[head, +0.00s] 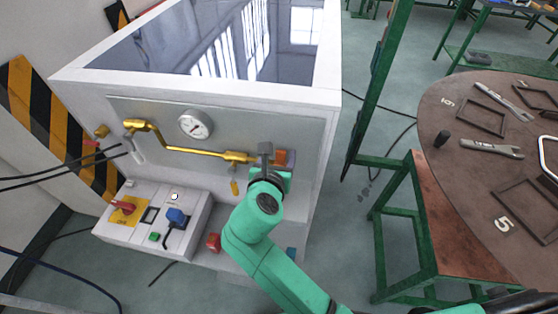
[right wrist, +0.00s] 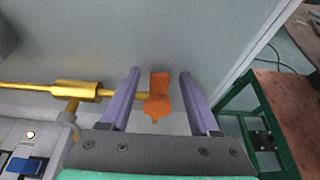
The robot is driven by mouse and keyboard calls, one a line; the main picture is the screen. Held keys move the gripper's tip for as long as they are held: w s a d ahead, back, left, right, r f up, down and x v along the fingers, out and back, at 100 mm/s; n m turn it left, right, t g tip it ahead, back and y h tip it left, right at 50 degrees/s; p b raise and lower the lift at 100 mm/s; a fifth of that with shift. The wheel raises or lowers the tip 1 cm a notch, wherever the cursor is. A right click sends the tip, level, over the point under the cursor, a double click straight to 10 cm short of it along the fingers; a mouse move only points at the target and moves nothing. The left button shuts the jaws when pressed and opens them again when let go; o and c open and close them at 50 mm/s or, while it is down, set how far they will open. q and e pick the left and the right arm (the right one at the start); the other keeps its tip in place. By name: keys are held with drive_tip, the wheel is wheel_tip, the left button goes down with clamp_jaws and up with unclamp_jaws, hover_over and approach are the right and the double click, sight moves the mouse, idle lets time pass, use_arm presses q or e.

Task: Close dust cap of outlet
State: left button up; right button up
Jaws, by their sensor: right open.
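The orange dust cap (head: 281,157) is at the right end of the brass pipe (head: 195,153) on the front panel of the white machine. In the right wrist view the orange piece (right wrist: 159,84) has a flat upper part and a rounded lower part where the pipe (right wrist: 45,88) ends. I cannot tell how the cap sits against the outlet. My right gripper (head: 270,158) is in front of the outlet and partly hides it. In the right wrist view my right gripper (right wrist: 159,73) is open, with one finger on each side of the orange piece and visible gaps. My left gripper is not in view.
A pressure gauge (head: 194,126) sits above the pipe. A control box (head: 150,220) with a red switch and a blue plug stands below left. A green-framed stool (head: 425,215) and a round brown table (head: 470,115) with tools are to the right.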

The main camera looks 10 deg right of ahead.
drive_tip(key=shift+s, duration=0.1)
clamp_jaws()
idle(1.2)
